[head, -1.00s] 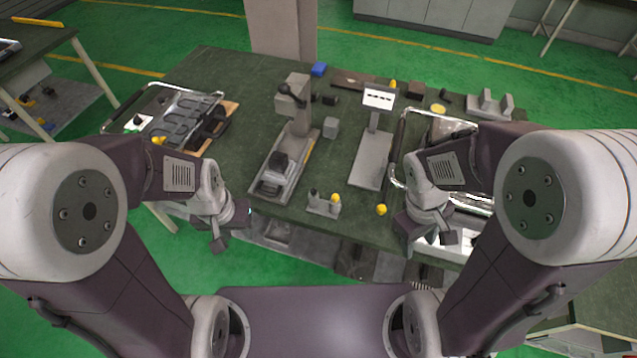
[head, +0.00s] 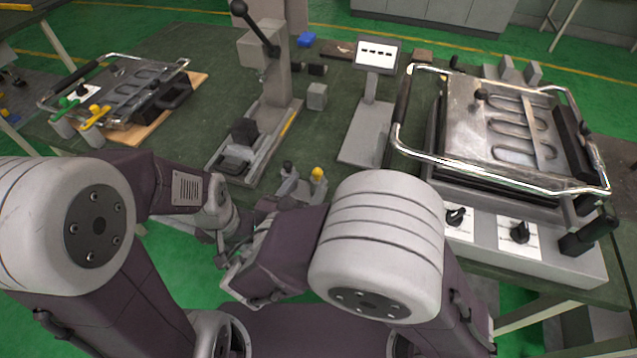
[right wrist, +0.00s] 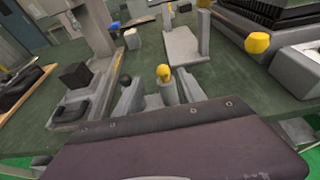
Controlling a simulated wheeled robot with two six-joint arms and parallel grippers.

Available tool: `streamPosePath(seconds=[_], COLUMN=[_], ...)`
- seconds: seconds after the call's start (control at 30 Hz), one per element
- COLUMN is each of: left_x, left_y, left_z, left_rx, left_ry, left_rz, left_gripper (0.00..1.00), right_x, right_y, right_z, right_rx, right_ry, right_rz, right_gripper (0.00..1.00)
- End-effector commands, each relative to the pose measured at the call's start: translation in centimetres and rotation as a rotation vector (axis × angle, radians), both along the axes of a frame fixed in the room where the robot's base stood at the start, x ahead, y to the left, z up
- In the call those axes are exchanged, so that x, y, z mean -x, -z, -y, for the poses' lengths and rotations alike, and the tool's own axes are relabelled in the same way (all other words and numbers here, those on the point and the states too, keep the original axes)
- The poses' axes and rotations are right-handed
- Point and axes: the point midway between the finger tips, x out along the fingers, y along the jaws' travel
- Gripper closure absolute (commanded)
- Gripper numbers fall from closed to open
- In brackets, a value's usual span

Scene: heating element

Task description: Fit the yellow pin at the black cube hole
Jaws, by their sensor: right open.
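A black cube (head: 243,131) sits on the long grey fixture left of the holder and also shows in the right wrist view (right wrist: 75,75). My left gripper (head: 228,243) is low in front of the table edge, its fingers partly hidden.
A metal heating plate with a chrome frame (head: 510,125) stands at right, with a similar one (head: 125,90) at left. A lever press (head: 265,50) and a display stand (head: 375,60) stand behind. Another yellow-headed part (right wrist: 257,42) shows at right in the right wrist view.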

Motion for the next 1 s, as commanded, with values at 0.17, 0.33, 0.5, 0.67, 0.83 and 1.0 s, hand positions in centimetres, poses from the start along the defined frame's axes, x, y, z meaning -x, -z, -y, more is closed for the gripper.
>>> streamPosePath(seconds=[0.17, 0.33, 0.5, 0.67, 0.83, 1.0], left_x=[0.0, 0.0, 0.0, 0.0, 0.0, 0.0], left_y=[0.7, 0.7, 1.6, 1.8, 1.8, 1.8], left_z=[0.0, 0.0, 0.0, 0.0, 0.0, 0.0], left_rx=[0.0, 0.0, 0.0, 0.0, 0.0, 0.0], left_ry=[0.0, 0.0, 0.0, 0.0, 0.0, 0.0], left_rz=[0.0, 0.0, 0.0, -0.001, 0.0, 0.0], left_gripper=[0.64, 0.64, 0.64, 0.64, 0.64, 0.64], right_x=[-2.5, -3.2, -5.6, -7.4, -7.7, -7.6], right_y=[1.0, 1.0, 2.1, 2.6, 2.5, 2.5], right_z=[1.0, 1.2, 2.5, 3.1, 3.1, 3.1], right_rx=[0.001, 0.0, -0.001, -0.002, -0.001, -0.001], right_ry=[0.007, 0.004, 0.01, 0.007, 0.004, 0.004], right_rz=[-0.001, -0.001, -0.002, -0.002, -0.002, -0.002], right_gripper=[0.53, 0.53, 0.53, 0.53, 0.53, 0.83])
